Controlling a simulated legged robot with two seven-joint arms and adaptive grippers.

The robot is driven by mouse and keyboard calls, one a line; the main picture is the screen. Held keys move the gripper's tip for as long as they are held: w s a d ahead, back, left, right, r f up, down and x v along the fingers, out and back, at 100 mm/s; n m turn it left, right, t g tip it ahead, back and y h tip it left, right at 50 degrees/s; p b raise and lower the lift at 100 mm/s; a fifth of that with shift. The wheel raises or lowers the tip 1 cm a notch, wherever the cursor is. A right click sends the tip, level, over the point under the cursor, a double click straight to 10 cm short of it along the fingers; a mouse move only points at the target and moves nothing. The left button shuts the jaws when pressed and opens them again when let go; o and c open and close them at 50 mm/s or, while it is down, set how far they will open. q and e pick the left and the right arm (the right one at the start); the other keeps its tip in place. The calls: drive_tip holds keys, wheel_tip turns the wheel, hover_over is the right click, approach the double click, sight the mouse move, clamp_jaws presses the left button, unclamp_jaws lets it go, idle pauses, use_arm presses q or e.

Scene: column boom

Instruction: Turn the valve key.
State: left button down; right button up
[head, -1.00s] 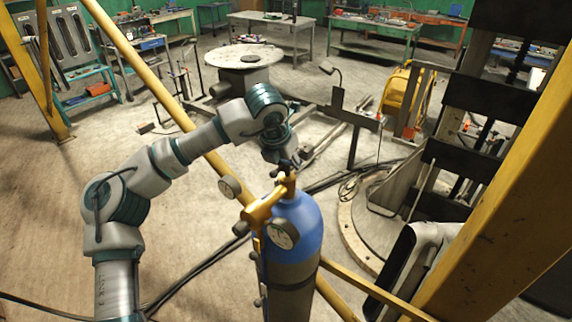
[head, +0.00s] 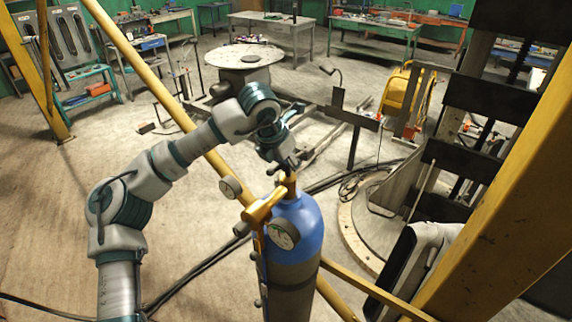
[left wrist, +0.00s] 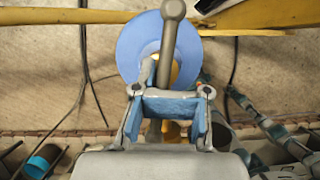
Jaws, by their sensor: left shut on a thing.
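A gas cylinder (head: 298,222) with a blue shoulder and grey body stands upright at the lower middle of the head view. A brass valve and regulator (head: 262,208) with two round gauges sit on its top. My left gripper (head: 289,164) is just above the valve. In the left wrist view my left gripper (left wrist: 170,98) is shut on the grey valve key (left wrist: 166,50), whose round end points up the picture. The blue shoulder (left wrist: 135,45) lies behind it. The fingers hide where the key meets the valve. My right gripper is not in view.
Yellow frame bars (head: 490,215) pass at the right and left of the cylinder. Dark hoses (head: 190,282) run over the floor. A round-topped table (head: 244,57) and workbenches (head: 372,40) stand farther back. Open floor lies to the left.

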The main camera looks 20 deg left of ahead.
use_arm(q)
drive_tip(key=shift+d+f+m+g, duration=0.1)
drive_tip(key=shift+f+m+g, duration=0.2)
drive_tip(key=shift+f+m, duration=0.35)
idle(1.3)
drive_tip(key=c, duration=1.2)
unclamp_jaws()
drive_tip(key=shift+r, duration=0.1)
drive_tip(key=shift+o, duration=0.2)
drive_tip(key=shift+d, duration=0.1)
drive_tip(key=shift+d+v, duration=0.2)
drive_tip(key=shift+v, duration=1.05)
drive_tip(key=s+d+v, duration=0.1)
drive_tip(key=d+v, duration=0.2)
drive_tip(key=v, duration=1.5)
drive_tip(key=shift+d+p, duration=0.3)
drive_tip(key=shift+d, duration=0.15)
drive_tip(key=v, duration=1.2)
drive_tip(key=shift+s+a, duration=0.15)
